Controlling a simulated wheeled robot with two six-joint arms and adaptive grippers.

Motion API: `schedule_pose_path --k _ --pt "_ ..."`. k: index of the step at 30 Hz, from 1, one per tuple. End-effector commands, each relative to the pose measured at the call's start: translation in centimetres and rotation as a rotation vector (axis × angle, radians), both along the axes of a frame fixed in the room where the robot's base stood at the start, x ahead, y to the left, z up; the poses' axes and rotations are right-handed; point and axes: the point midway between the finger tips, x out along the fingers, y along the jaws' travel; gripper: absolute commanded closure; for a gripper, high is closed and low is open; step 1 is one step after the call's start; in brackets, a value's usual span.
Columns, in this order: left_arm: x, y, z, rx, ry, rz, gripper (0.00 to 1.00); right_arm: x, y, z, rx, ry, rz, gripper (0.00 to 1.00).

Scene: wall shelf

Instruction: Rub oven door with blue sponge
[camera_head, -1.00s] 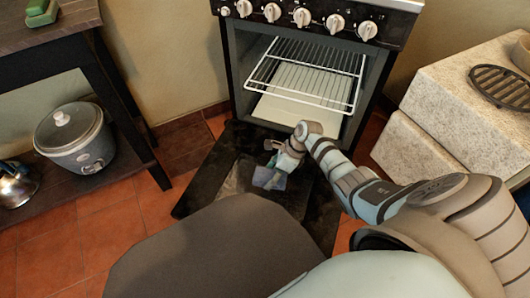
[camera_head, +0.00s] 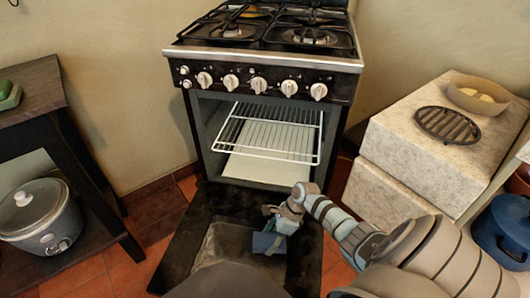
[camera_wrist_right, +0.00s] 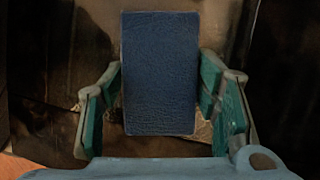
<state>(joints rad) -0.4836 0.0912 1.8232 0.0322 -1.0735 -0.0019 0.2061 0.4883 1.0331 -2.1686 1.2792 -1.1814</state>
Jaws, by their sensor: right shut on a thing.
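The oven door (camera_head: 190,250) is folded down open in front of the oven, with a dark frame and a glass pane in its middle. My right gripper (camera_head: 270,228) is over the right part of the pane and shut on the blue sponge (camera_head: 268,243). In the right wrist view the sponge (camera_wrist_right: 160,75) stands out between the two fingers (camera_wrist_right: 163,110), with the door behind it. I cannot tell whether the sponge touches the pane. My left gripper is not in view.
The stove (camera_head: 265,75) has a wire rack (camera_head: 270,130) inside its open oven. A dark table (camera_head: 40,100) with a slow cooker (camera_head: 42,215) on its lower shelf stands at left. Stone blocks (camera_head: 415,150) carrying a round grate (camera_head: 447,124) stand at right. A blue pot (camera_head: 503,235) is at far right.

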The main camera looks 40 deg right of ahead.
Motion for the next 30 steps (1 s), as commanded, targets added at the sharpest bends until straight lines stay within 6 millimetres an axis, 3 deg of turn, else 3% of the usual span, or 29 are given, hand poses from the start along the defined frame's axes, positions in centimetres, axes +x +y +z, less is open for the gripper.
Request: schedule_pose_path --k 3,10,30 --pt "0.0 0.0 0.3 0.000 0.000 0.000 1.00 -1.3 -1.0 0.1 -0.003 0.006 -0.001 0.66" --pt "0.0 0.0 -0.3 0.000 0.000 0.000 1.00 -1.7 -1.2 -0.3 0.000 0.001 0.001 0.66" --pt "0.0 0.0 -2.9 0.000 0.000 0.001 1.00 3.0 2.5 -0.4 0.005 -0.002 0.002 0.66"
